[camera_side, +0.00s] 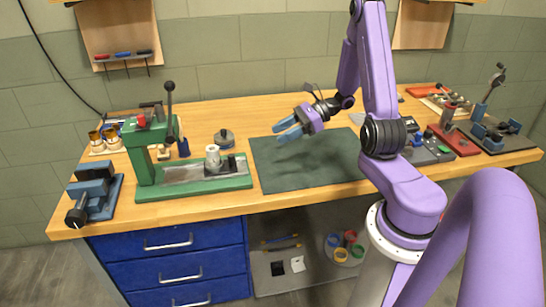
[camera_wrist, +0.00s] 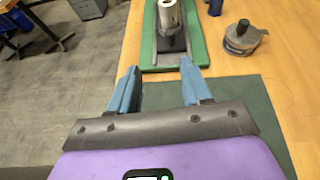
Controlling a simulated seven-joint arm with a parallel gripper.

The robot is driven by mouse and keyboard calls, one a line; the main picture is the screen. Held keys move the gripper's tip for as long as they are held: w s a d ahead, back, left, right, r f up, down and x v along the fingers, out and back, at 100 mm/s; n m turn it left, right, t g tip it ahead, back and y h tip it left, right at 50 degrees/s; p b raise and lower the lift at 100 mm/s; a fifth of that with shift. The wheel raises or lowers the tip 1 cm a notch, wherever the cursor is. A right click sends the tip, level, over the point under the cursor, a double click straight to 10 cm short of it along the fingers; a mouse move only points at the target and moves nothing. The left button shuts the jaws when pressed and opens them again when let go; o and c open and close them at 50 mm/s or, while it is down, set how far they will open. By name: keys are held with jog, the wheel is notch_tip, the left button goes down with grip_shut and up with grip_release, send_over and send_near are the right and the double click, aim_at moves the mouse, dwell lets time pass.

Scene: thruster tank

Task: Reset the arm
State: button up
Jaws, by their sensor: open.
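My purple arm reaches over the workbench from the right. My gripper (camera_side: 289,130) has blue fingers and is above the dark green mat (camera_side: 270,178), clear of it as far as I can tell. In the wrist view my gripper (camera_wrist: 160,88) has its two blue fingers spread apart with nothing between them. Beyond the fingertips in that view is the green base (camera_wrist: 200,52) of a fixture with a metal cylinder (camera_wrist: 168,16) on it. No object is held.
A green press (camera_side: 150,150) and a blue vise (camera_side: 95,190) stand at the left of the wooden bench (camera_side: 215,110). A small round dark item (camera_side: 224,138) sits behind the fixture. Red and blue tools (camera_side: 455,140) crowd the right end. The mat looks bare.

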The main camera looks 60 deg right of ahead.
jog(key=s+a+r+n+g, duration=0.1)
jog(key=s+a+n+g, duration=0.35)
jog(key=a+n, duration=0.3)
jog(key=s+a+r+n+g, duration=0.2)
jog(key=s+a+n+g, duration=0.1)
jog(key=a+n+g, duration=0.4)
jog(key=s+a+r+n+t+h, duration=0.1)
jog(key=s+n+h, duration=0.4)
jog(key=n, duration=0.7)
jog(key=s+a+r+n+t+h, duration=0.2)
jog(key=s+a+r+n+h, duration=0.1)
jog(key=s+n, duration=0.6)
jog(key=a+n+h, duration=0.1)
jog(key=a+n, duration=0.1)
jog(key=n, duration=0.1)
jog(key=shift+s+r+h, duration=0.15)
jog(key=shift+s+h, duration=0.2)
jog(key=shift+h, duration=0.05)
